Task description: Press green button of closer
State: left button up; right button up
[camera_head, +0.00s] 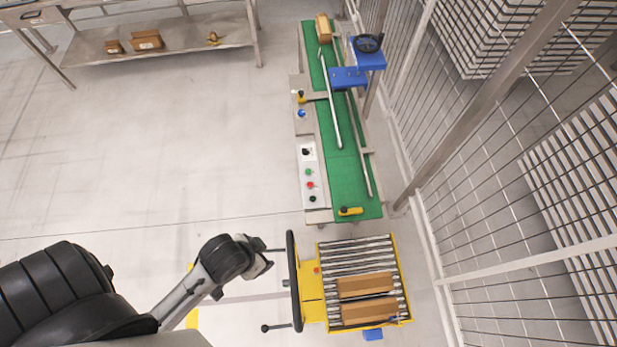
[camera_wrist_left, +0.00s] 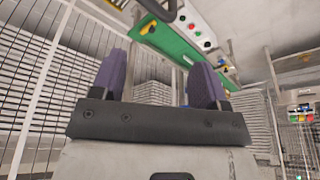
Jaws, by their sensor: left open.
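A white control panel (camera_head: 311,190) runs along the left side of the green-belt conveyor (camera_head: 342,180). It carries a green button (camera_head: 308,172), with a red button (camera_head: 310,185) just below it and black knobs at its ends. The panel also shows at the top of the left wrist view (camera_wrist_left: 200,30). Which machine is the closer is not marked. My left gripper (camera_head: 265,256) is below and left of the panel, apart from it, near the yellow roller machine. Its two dark fingers stand apart and empty in the left wrist view (camera_wrist_left: 160,62). My right gripper is out of view.
A black bar (camera_head: 293,280) stands upright at the left of the yellow roller machine (camera_head: 312,287), which holds brown cartons (camera_head: 367,308). A wire fence (camera_head: 470,150) borders the right side. A metal table (camera_head: 165,40) stands back left. The floor between is clear.

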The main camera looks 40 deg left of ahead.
pick_arm(q)
jog(key=shift+w+a+r, duration=0.15)
jog(key=shift+w+a, duration=0.35)
jog(key=shift+a, duration=0.1)
